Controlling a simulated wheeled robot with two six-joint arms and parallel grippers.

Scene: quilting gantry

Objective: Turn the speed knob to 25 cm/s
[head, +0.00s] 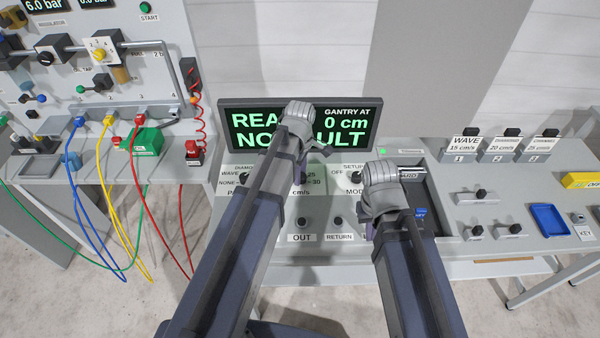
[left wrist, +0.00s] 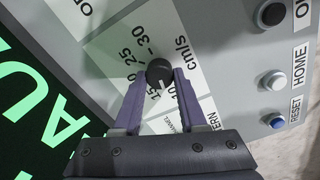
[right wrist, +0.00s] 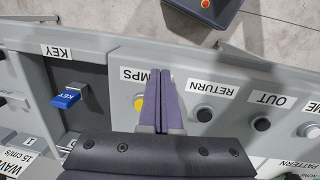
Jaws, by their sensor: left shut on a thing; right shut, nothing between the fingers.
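The speed knob (left wrist: 159,72) is a small round black knob in the left wrist view, with a scale marked cm/s (left wrist: 165,50) around it; 25 and 30 are readable. My left gripper (left wrist: 159,79) has its two fingers on opposite sides of the knob, shut on it. A pale mark on the knob seems to face the gripper's palm, near the low numbers; its exact setting is unclear. In the head view my left arm hides the knob. My right gripper (right wrist: 166,73) is shut and empty over the panel, by the LAMPS label and a yellow button (right wrist: 139,103).
The display (head: 240,120) behind the panel reads READY, NO FAULT and 0 cm, partly covered by my left arm. RETURN (right wrist: 204,113) and OUT (right wrist: 262,124) buttons sit near my right gripper. A blue key (right wrist: 66,99) lies in a recess. Pattern cards (head: 503,147) stand at the right.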

